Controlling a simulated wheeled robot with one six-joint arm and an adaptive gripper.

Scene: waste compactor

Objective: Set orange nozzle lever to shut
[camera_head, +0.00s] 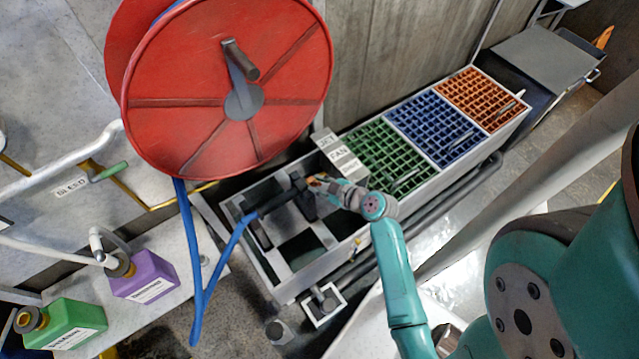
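A dark nozzle (278,203) on the end of the blue hose (228,255) lies across the open black-and-grey compartment of the long bin unit. A small orange piece, seemingly the nozzle lever (316,181), shows at the nozzle's right end. My gripper (322,184) is right at this orange piece, reaching in from the right. The fingers are small and partly hidden by the wrist, so I cannot tell whether they touch or close on the lever. The lever's angle is also too small to make out.
A large red hose reel (230,85) hangs above left. Green (375,150), blue (432,122) and orange (480,95) grates lie to the right. Purple (145,275) and green (70,322) jugs stand at lower left. A green-handled bleed valve (108,172) is on the left wall.

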